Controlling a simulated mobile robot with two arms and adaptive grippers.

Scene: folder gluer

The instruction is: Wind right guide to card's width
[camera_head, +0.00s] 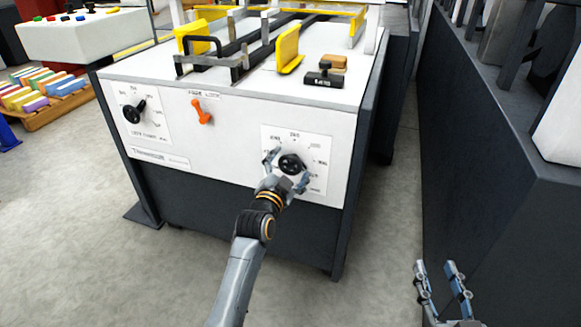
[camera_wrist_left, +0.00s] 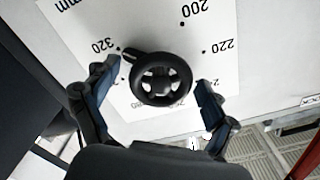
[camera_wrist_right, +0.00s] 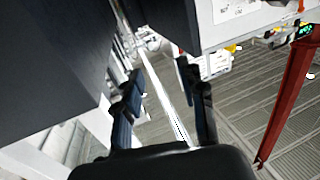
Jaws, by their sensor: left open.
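A black round knob (camera_head: 291,164) sits on a white dial plate (camera_head: 318,148) at the right of the machine's front panel. In the left wrist view the knob (camera_wrist_left: 160,80) has its pointer tab toward the 320 mark. My left gripper (camera_head: 286,168) is at this knob, its open fingers on either side with gaps visible in the wrist view. A yellow guide (camera_head: 289,50) stands on the machine top at right; another yellow guide (camera_head: 194,39) stands at left. My right gripper (camera_head: 437,272) is open and empty beside the machine. I cannot make out a card.
A second black knob (camera_head: 133,111) and an orange lever (camera_head: 202,114) are on the same panel. A small black readout (camera_head: 323,78) and a brown block (camera_head: 332,61) sit on top. A dark machine wall (camera_head: 480,150) bounds the aisle at right.

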